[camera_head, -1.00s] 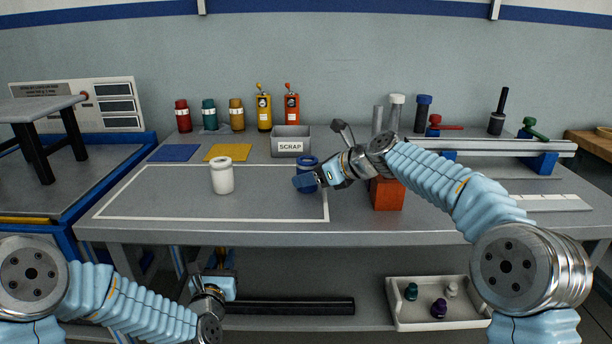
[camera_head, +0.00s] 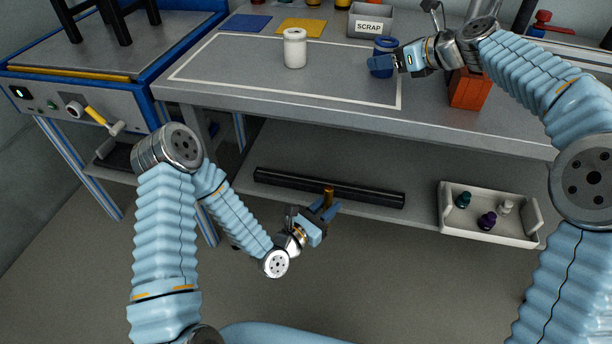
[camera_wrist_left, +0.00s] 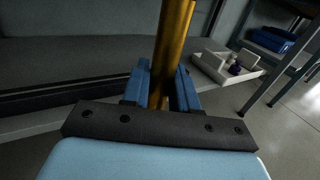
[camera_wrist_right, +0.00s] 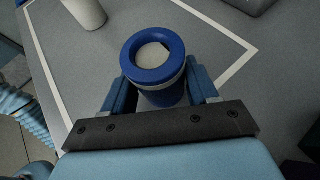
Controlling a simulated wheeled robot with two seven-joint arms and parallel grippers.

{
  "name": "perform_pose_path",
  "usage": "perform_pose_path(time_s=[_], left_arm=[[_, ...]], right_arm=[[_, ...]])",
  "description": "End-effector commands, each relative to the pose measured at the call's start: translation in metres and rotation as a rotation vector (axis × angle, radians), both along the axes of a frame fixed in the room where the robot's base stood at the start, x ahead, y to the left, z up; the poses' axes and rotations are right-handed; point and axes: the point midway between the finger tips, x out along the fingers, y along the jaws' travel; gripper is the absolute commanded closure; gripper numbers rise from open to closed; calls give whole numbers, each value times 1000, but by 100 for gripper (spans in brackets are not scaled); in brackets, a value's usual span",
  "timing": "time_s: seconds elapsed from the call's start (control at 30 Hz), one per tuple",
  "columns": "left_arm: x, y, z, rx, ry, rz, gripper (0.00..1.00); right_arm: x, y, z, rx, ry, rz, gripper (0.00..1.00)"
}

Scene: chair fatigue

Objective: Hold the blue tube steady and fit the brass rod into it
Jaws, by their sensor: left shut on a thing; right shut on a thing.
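The blue tube (camera_head: 384,62) stands upright on the bench near the right edge of the white outline. My right gripper (camera_head: 376,66) is shut on it from the right. In the right wrist view the tube's round blue rim (camera_wrist_right: 154,54) and open top face the camera, with a pale inside. The brass rod (camera_head: 328,196) is held in my left gripper (camera_head: 324,209), in front of the lower shelf and below the bench top. In the left wrist view the rod (camera_wrist_left: 172,50) stands between the jaws, its upper end cut off by the frame.
A white jar (camera_head: 295,50) stands left of the tube. An orange block (camera_head: 470,90) is right of it, and the scrap bin (camera_head: 369,22) behind. A black bar (camera_head: 325,187) and a white tray (camera_head: 490,216) with small bottles are on the lower shelf. The bench's front edge lies above my left gripper.

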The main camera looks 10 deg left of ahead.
Motion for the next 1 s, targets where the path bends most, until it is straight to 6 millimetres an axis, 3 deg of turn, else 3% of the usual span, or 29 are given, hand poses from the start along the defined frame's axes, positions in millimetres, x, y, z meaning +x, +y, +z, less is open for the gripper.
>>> perform_pose_path(time_s=[0.27, 0.43, 0.6, 0.83, 1.0], left_arm=[[6, -82, 84, 1, -15, -208, 100], [-1, -135, 159, 2, -17, -333, 100], [-23, -179, 235, 2, -15, -447, 100], [-52, -209, 316, 1, -13, -536, 100], [-51, -207, 375, 1, -11, -506, 100]], right_arm=[[0, 0, 0, 0, 0, 0, 59], [0, 0, 0, 0, 0, 0, 59], [0, 0, 0, 0, 0, 0, 59], [0, 0, 0, 0, 0, 0, 59], [0, 0, 0, 0, 0, 0, 59]])
